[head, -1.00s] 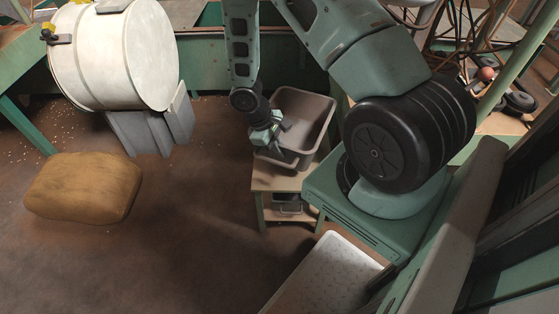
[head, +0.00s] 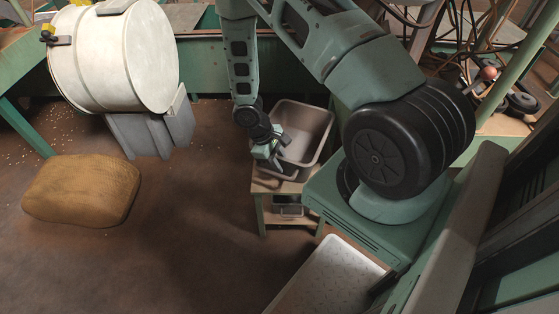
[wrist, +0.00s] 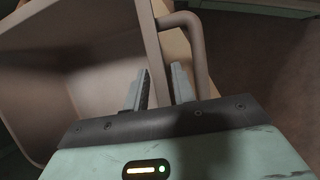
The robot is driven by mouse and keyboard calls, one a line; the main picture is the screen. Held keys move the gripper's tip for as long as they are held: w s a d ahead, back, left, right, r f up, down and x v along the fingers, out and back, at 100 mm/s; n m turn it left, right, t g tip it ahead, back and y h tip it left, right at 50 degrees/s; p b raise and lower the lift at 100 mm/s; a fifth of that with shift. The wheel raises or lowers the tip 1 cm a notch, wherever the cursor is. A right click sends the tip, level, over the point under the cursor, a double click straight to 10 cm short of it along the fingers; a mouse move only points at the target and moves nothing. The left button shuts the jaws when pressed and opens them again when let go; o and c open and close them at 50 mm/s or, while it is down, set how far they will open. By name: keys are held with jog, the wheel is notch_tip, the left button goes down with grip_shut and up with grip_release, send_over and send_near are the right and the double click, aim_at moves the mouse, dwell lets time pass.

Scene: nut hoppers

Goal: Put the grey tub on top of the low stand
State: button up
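The grey tub (head: 312,158) is an open, slightly tilted-looking bin with a bar handle (wrist: 202,60) on its side. It is over the low wooden stand (head: 264,186), near my base; its underside is hidden, so I cannot tell whether it rests fully on the top. My gripper (head: 274,155) is at the tub's left side. In the wrist view the fingers of my gripper (wrist: 160,88) are closed on the tub's wall (wrist: 152,50), one inside the tub and one between wall and handle. The tub looks empty where visible.
A brown sack (head: 82,190) lies on the floor at left. A pale speckled tray (head: 325,280) is at the front. Open floor lies left of the stand.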

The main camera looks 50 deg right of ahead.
jog(key=shift+r, duration=0.15)
jog(key=w+a+r+t+p, duration=0.1)
jog(key=w+a+r+p, duration=0.1)
jog(key=a+r, duration=0.5)
jog(key=w+a+r+p, duration=0.15)
jog(key=a+r, duration=0.25)
jog(key=r, duration=0.8)
jog(key=s+a+r+n+t+y, duration=0.3)
jog(key=s+a+r+n, duration=0.1)
jog(key=s+a+r, duration=1.2)
jog(key=shift+s+a+r, duration=0.25)
jog(key=shift+s+a, duration=0.1)
jog(key=shift+a, duration=0.55)
jog(key=shift+r, duration=0.15)
